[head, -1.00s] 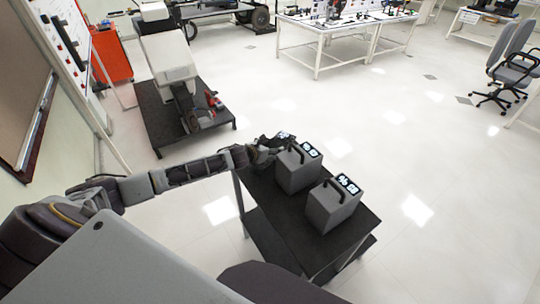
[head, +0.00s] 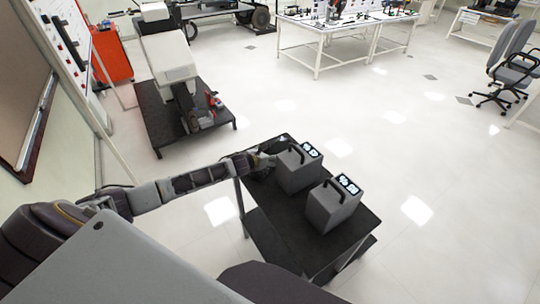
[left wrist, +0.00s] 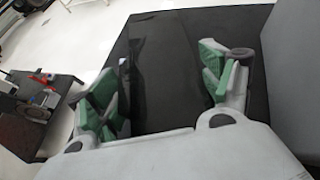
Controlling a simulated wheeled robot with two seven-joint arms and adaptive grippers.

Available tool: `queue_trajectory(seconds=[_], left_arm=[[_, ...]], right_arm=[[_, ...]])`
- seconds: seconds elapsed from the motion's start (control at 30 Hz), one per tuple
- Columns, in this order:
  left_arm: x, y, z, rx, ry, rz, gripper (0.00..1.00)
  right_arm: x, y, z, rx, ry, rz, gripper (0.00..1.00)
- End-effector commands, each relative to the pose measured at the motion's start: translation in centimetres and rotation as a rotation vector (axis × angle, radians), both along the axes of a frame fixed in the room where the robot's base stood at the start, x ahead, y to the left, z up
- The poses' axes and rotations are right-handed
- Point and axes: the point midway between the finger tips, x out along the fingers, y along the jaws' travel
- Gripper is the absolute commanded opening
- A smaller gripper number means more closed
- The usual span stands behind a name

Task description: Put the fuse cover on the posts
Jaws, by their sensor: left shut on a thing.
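My left gripper (head: 265,158) is at the left end of the black cart, beside the farther grey box. In the left wrist view its two green-padded fingers (left wrist: 168,90) are far apart, with a dark, flat-looking thing (left wrist: 168,95) between them. I take it for the fuse cover, though its outline blends into the black cart top. I cannot make out the posts in either view. My right gripper is not in view.
Two grey boxes with black handles, a farther one (head: 297,172) and a nearer one (head: 331,208), stand on the black cart (head: 285,228). A low black platform (head: 160,125) carries a white machine (head: 168,62) and small red and grey parts. Open floor lies between them.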

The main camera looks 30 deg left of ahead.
Motion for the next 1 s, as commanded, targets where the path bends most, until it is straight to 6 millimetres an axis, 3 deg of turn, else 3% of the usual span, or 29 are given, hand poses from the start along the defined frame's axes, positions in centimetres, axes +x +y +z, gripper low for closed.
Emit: queue_trajectory(seconds=[0.17, 0.2, 0.37, 1.0], left_arm=[[0.05, 0.0, -0.1, 0.0, -0.002, 0.0, 0.47], [0.0, 0.01, -0.24, 0.0, 0.0, 0.0, 0.81], [0.0, 0.01, -0.19, 0.0, 0.0, 0.0, 1.0], [-0.51, 0.19, 0.24, 0.001, 0.001, 0.0, 1.0]], right_arm=[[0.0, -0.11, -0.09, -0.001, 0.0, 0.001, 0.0], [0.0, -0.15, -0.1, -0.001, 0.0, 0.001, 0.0], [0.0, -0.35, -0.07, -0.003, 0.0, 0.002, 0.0], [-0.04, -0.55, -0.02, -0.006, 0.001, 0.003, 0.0]])
